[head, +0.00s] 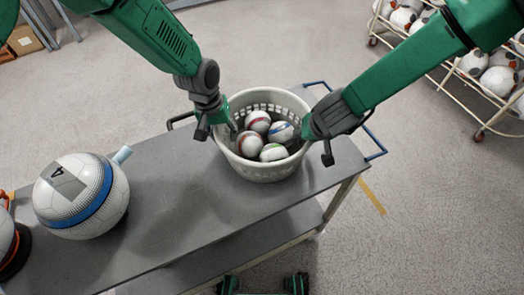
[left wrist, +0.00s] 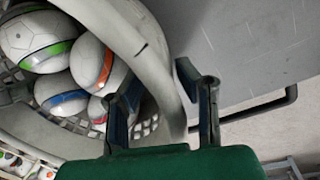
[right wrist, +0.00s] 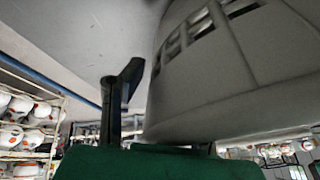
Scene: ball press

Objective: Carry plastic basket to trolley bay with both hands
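The white plastic basket (head: 236,157) stands upright at the right end of a grey trolley top (head: 190,180), with several balls (head: 262,133) in it. My left gripper (head: 217,130) is at its left rim. In the left wrist view the basket rim (left wrist: 160,62) passes between the spread fingers, one inside and one outside, with a gap at the outer finger. My right gripper (head: 317,147) is at the right side of the basket. In the right wrist view one finger stands apart outside the basket wall (right wrist: 215,85); the other is mostly hidden behind the wall.
A large ball machine or ball-shaped device (head: 82,195) stands on the trolley's left part. A blue handle (head: 372,140) sticks out at the right end. Wheeled racks of balls (head: 490,70) stand at the upper right. A yellow strip (head: 371,197) marks the otherwise clear floor.

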